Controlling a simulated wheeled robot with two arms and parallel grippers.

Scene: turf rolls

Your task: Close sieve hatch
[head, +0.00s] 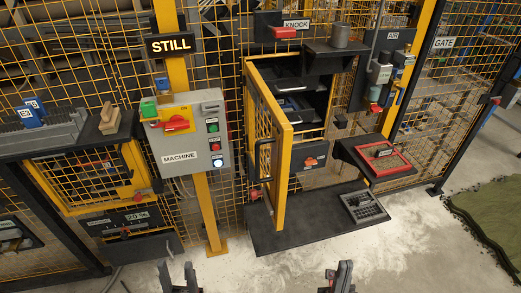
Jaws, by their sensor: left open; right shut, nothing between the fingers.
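A yellow-framed mesh hatch (284,180) stands swung open toward me at the middle of the head view. It has a dark upright handle (262,160) on its left side. The dark cabinet opening (310,90) behind it shows trays inside; I take this to be the sieve. My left gripper (180,279) is open and empty at the bottom edge, left of the hatch. My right gripper (341,277) is shut and empty at the bottom edge, in front of the dark platform. Both are apart from the hatch.
A dark platform (290,228) lies under the hatch, with a grey tray (363,207) on it. A grey machine control box (190,135) hangs on a yellow post to the left. A shelf with a red frame (384,160) juts out at right. Pale floor in front is clear.

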